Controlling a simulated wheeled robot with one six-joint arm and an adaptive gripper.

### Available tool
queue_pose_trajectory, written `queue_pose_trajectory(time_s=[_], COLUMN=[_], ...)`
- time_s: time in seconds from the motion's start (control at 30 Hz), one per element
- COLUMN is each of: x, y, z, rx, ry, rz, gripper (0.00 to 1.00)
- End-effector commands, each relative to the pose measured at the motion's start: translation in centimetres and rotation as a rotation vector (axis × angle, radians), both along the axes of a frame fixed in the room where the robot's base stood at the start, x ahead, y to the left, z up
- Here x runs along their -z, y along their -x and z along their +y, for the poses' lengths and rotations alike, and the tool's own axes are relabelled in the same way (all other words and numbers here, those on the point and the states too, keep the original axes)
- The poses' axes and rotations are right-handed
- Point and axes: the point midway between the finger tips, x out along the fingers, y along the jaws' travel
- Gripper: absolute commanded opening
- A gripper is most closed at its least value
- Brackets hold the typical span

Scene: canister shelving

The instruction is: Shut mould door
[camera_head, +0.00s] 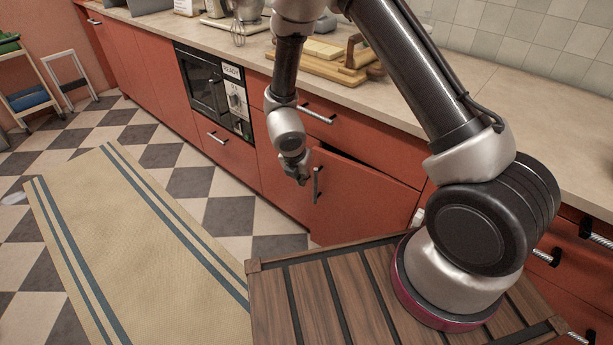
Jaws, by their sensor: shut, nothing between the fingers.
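A red cabinet door (362,202) under the counter stands slightly ajar, with a dark gap along its top edge. No label on it shows, so I cannot tell from the picture that it is the mould door. Its upright metal handle (317,185) is near its left edge. My gripper (302,179) is shut and empty, just left of this handle and in front of the cabinet front. I cannot tell whether it touches the door. The inside of the cabinet is hidden.
A black oven (203,82) with a "READY" panel is left of the door, its front shut. Wooden boards (325,62) and a whisk (239,33) are on the counter (400,95). A striped rug (140,245) lies on the chequered floor. A trolley (30,98) stands far left.

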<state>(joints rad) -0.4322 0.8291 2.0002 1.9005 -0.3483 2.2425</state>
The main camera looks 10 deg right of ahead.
Motion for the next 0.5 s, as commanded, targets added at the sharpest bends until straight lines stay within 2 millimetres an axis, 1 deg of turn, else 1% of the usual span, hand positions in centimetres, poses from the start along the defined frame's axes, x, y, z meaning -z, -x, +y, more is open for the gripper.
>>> queue_pose_trajectory(time_s=[0.4,0.43,0.5], x=[8.0,8.5,8.3], y=[-2.5,-2.7,-3.9], z=[-1.9,-2.0,-2.7], rx=[-0.002,-0.001,0.002], ry=[0.002,0.001,-0.001], rz=[0.003,0.003,-0.002], gripper=[0.00,0.00,0.00])
